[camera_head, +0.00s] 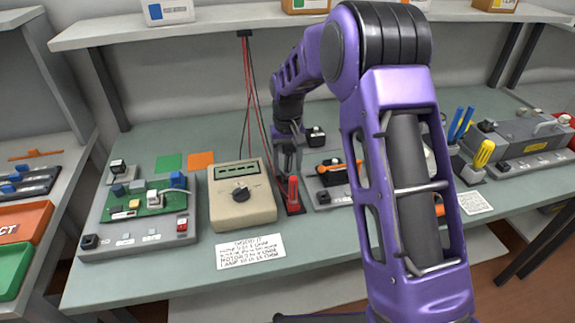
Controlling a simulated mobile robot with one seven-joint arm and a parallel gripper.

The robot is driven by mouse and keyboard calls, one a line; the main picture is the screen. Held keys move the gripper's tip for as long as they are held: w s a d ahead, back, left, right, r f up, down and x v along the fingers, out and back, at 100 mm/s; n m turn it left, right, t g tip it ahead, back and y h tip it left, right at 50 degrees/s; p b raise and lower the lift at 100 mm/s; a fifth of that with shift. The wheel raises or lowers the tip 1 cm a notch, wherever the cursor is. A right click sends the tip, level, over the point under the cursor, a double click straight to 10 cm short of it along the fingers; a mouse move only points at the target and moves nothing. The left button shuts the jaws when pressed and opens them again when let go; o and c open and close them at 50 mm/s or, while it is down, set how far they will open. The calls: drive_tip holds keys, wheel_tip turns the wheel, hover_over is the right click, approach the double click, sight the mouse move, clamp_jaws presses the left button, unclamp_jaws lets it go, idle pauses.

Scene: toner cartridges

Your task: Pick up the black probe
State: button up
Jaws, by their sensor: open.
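My gripper (290,165) hangs from my purple arm over the bench, pointing down, close behind and above the red probe. It appears open, with nothing visible between its fingers. Red and black leads (247,75) hang from a mount at the shelf and run down to the holder area.
A grey board with a green circuit (150,203) lies to the left of the meter. A handwritten note (250,250) lies in front of it. A grey fixture with a black and orange part (335,172) is to the right. My arm hides part of the bench.

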clamp_jaws()
drive_tip(key=shift+r, duration=0.1)
wheel_tip(320, 180, up, 10)
drive_tip(key=shift+f+p, duration=0.1)
drive_tip(key=shift+p, duration=0.4)
idle(0.4)
